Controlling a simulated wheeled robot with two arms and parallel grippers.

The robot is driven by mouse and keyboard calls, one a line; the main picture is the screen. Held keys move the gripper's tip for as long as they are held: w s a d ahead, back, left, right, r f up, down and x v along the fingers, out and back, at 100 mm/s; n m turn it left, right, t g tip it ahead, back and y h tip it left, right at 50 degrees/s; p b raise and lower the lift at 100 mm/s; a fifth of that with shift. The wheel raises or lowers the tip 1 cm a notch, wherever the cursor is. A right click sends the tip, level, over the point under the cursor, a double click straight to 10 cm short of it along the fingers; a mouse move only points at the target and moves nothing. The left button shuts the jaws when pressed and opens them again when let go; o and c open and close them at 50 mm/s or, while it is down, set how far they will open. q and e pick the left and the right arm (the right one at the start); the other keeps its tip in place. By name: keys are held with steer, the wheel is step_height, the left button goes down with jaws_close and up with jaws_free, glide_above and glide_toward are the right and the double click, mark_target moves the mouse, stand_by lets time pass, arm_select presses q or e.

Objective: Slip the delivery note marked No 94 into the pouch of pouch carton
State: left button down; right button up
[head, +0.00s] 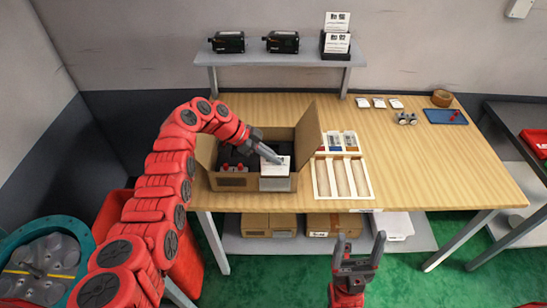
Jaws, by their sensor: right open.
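The open carton (226,183) stands on the wooden table, with a pale pouch (274,184) on the right part of its front wall. My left gripper (277,159) reaches over the carton and appears shut on a white delivery note (281,169). The note is at the carton's front edge, directly above the pouch. I cannot tell whether its lower edge is inside the pouch, and its number is too small to read. My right gripper (359,247) is open and empty, in front of the table and low in the view.
A holder with white notes (337,43) and two black devices (228,42) stand on the back shelf. A compartment tray (342,178) sits right of the carton, whose raised flap (308,135) stands between them. The table's right part is mostly clear.

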mark_target(282, 175)
arm_select(q)
steer(key=shift+f, duration=0.1)
stand_by(0.3)
steer(key=shift+f+b, duration=0.4)
steer(key=shift+b, duration=0.65)
steer(key=shift+b, duration=0.75)
steer(key=shift+f+b, duration=2.4)
steer(key=shift+b, duration=0.1)
